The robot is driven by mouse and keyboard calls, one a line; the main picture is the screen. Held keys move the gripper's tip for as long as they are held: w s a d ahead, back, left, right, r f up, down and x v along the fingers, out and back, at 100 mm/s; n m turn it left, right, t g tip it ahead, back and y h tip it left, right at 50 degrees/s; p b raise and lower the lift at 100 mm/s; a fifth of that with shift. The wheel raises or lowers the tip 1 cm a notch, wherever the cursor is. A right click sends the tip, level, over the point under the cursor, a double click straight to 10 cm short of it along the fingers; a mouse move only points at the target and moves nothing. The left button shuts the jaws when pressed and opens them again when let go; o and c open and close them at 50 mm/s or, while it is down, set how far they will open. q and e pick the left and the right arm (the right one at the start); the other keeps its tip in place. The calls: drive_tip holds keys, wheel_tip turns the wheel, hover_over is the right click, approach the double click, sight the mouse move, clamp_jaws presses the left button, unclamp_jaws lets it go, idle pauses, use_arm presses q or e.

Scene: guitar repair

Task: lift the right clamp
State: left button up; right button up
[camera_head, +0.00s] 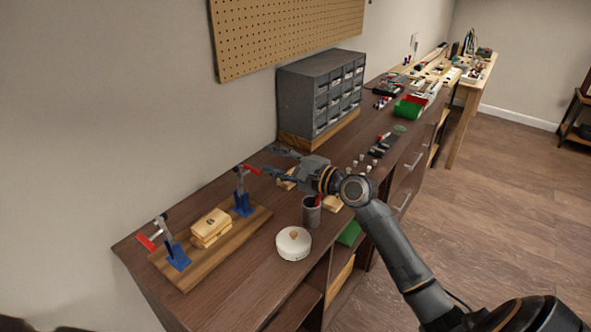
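The right clamp (242,197) is blue and dark metal with a red handle. It stands upright at the far right end of a wooden board (187,281). The left clamp (175,252) looks alike and stands at the near left end of that board. My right gripper (268,161) reaches in from the right with its fingers spread apart and nothing seen between them. Its fingertips are just right of the right clamp's red handle; whether they touch it I cannot tell. My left gripper is not in view.
Light wooden blocks (210,226) lie between the clamps. A dark cup (311,212) and a round white container (293,243) stand right of the board. A grey drawer cabinet (303,100) stands behind my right gripper. Small parts and a green bin (408,107) lie farther along the bench.

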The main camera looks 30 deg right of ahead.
drive_tip(key=v, duration=0.5)
drive_tip(key=shift+s+f, duration=0.35)
drive_tip(key=shift+s, duration=0.05)
idle(0.3)
drive_tip(key=shift+p, duration=0.3)
